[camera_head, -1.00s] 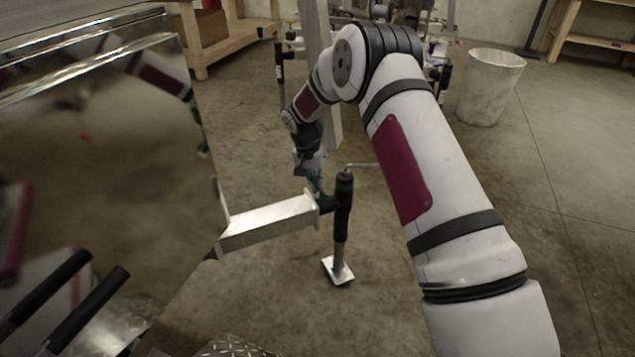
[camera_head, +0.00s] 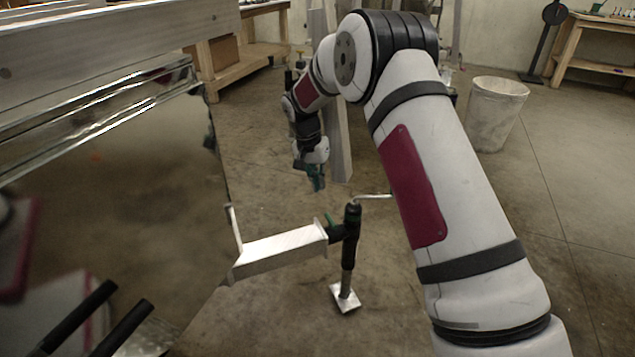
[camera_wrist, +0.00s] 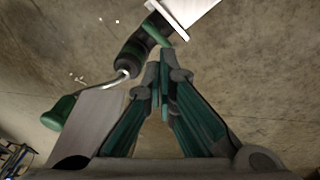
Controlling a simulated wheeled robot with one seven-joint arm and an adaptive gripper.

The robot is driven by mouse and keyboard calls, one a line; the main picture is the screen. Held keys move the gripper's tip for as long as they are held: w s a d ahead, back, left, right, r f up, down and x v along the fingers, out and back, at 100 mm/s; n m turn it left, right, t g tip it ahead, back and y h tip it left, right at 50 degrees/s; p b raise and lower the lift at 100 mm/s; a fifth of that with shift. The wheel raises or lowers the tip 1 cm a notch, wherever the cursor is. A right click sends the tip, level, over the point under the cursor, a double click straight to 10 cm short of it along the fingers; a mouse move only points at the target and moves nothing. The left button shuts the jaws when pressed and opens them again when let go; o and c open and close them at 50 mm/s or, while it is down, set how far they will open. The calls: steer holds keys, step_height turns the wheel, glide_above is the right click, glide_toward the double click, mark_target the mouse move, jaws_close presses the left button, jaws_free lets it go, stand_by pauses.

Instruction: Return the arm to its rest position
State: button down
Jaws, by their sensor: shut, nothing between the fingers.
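My arm reaches forward from the lower right of the head view and bends down at its far end. My gripper (camera_head: 317,185) hangs above and slightly left of the trailer jack (camera_head: 351,235), apart from it. In the wrist view my gripper (camera_wrist: 160,85) is shut with nothing held, its green fingers meeting in the middle. The jack (camera_wrist: 135,50) shows beyond the fingertips, with its bent crank and green handle (camera_wrist: 58,113) at left. The jack stands upright on a square foot plate, beside the end of the aluminium trailer tongue (camera_head: 282,249).
The shiny trailer wall (camera_head: 110,180) fills the left side. A grey post (camera_head: 335,125) stands behind my gripper. A white bin (camera_head: 495,112) is at the right, with wooden benches (camera_head: 597,50) at the back. Open concrete floor lies around the jack.

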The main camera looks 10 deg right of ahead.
steer(key=s+d+r+n, duration=0.2)
steer(key=s+r+n, duration=0.1)
steer(key=s+r, duration=1.9)
steer(key=s+n+y, duration=0.2)
steer(key=s+n, duration=0.2)
steer(key=s, duration=2.7)
step_height(320, 180, up, 24)
steer(key=t+p, duration=0.3)
steer(key=p, duration=2)
steer(key=shift+w+a+r+t, duration=0.2)
steer(key=shift+r+t, duration=0.05)
steer(key=shift+t, duration=0.15)
